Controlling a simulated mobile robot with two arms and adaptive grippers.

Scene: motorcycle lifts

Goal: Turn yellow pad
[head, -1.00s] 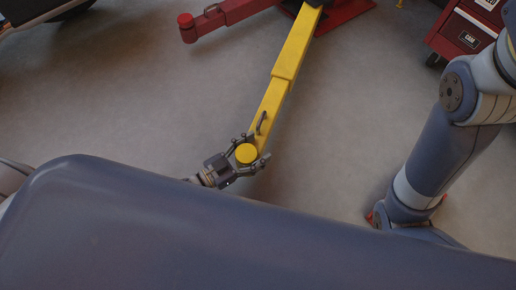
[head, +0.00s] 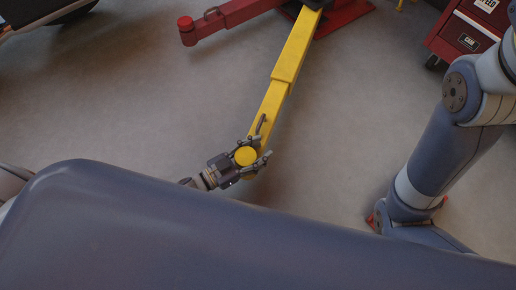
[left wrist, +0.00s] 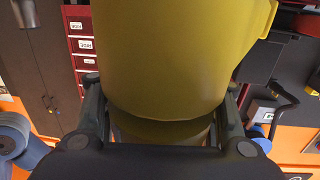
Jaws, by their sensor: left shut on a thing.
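The yellow pad (head: 246,156) is a round disc at the near end of a yellow lift arm (head: 285,85). My left gripper (head: 248,155) has its fingers on both sides of the pad and is shut on it.
A red lift arm (head: 235,14) with a round red pad (head: 186,24) reaches out at the upper left. A red tool cabinet (head: 470,35) stands at the upper right. The grey floor (head: 350,120) is clear between the yellow arm and my right arm.

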